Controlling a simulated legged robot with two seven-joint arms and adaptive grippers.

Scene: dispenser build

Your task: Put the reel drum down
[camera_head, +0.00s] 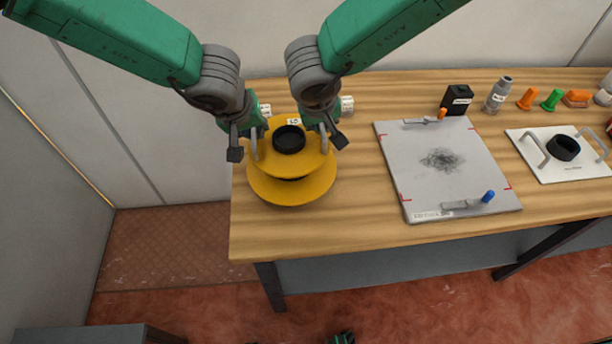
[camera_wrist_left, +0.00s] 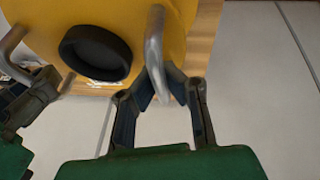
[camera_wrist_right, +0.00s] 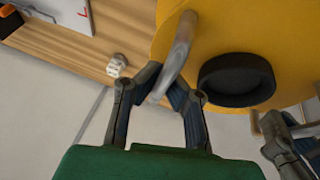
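The yellow reel drum (camera_head: 292,190) has two flanges, a black hub ring (camera_head: 289,139) and two grey handles on top. It is level over the left end of the wooden table (camera_head: 350,225); I cannot tell whether it touches the top. My left gripper (camera_head: 252,148) is shut on the left handle, which shows between its fingers in the left wrist view (camera_wrist_left: 158,90). My right gripper (camera_head: 324,137) is shut on the right handle, also seen between its fingers in the right wrist view (camera_wrist_right: 165,88). The drum's underside is hidden.
A grey plate (camera_head: 415,185) with clamps lies right of the drum. A white board (camera_head: 555,175) with handles and a black ring is further right. A black box (camera_head: 457,98), a grey bottle (camera_head: 497,95) and coloured small parts stand behind. White labelled blocks (camera_head: 346,104) sit behind the drum.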

